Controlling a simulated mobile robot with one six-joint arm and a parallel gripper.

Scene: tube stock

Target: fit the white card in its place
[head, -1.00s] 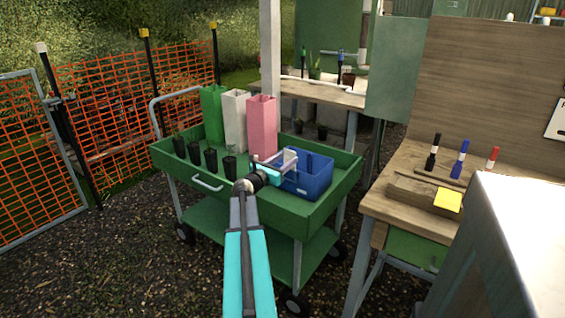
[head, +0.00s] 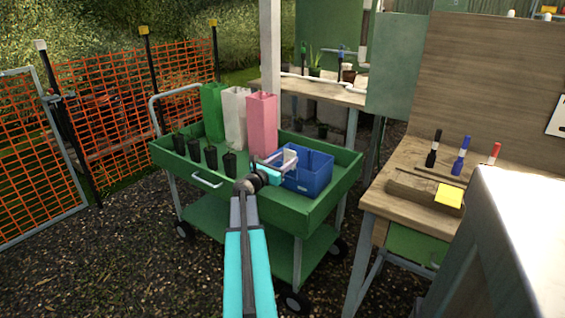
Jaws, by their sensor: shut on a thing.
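My gripper (head: 283,161) is over the near side of the green trolley, at the left edge of the blue basket (head: 318,172). It is shut on a small pale piece (head: 290,156) that looks like the white card. The piece is too small to make out fully, and my gripper's pale fingers partly blend with it. I cannot tell whether it touches the basket. A green, a white (head: 234,118) and a pink (head: 262,125) tall box stand behind my gripper on the trolley.
The green trolley (head: 262,214) carries several black plant pots along its left side. A wooden bench (head: 378,205) at the right holds a black, a blue and a red marker and a block with a yellow card (head: 449,196). An orange mesh fence stands at the left.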

